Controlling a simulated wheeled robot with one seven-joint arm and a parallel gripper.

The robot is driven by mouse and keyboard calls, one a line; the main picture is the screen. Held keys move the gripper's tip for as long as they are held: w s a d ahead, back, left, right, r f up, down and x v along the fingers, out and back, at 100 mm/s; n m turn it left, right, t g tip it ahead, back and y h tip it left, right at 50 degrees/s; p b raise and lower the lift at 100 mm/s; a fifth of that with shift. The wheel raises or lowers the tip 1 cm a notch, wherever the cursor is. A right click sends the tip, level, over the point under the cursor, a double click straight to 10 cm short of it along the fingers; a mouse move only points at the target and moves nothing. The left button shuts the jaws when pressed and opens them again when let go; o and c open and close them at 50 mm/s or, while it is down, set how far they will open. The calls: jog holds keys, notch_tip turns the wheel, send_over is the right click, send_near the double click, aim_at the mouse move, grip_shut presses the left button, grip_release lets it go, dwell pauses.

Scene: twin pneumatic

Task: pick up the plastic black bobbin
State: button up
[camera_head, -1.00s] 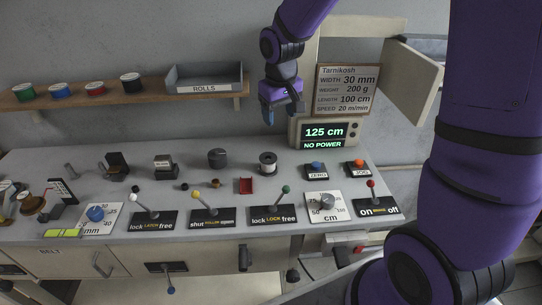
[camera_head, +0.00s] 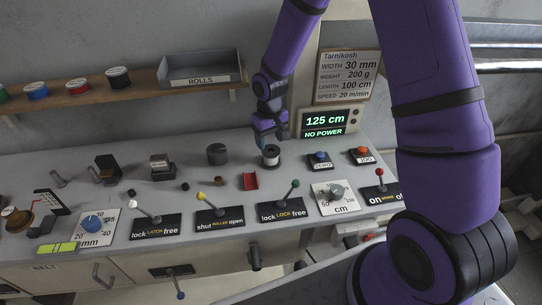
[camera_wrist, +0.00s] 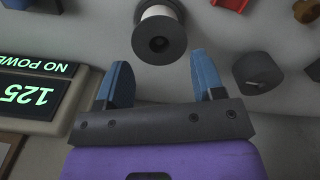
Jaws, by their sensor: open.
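The black bobbin (camera_head: 270,156), with dark end discs and a pale middle, stands upright on the grey bench top below the display. It also shows in the wrist view (camera_wrist: 161,38) at the top centre, its dark end with a central hole facing the camera. My gripper (camera_head: 268,138) is just above and behind it in the head view. In the wrist view the two blue fingers of my gripper (camera_wrist: 163,70) are apart, with nothing between them. The bobbin lies just beyond the fingertips, roughly in line with the gap.
A dark cylindrical knob (camera_head: 217,154) and a red bracket (camera_head: 249,181) are left of the bobbin. The display box (camera_head: 324,123) is close on the right, with blue and orange buttons in front. Levers line the bench front. A shelf (camera_head: 150,93) holds several coloured rolls.

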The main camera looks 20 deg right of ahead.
aim_at(270, 151)
jog(key=shift+f, duration=2.75)
jog(key=c, duration=0.5)
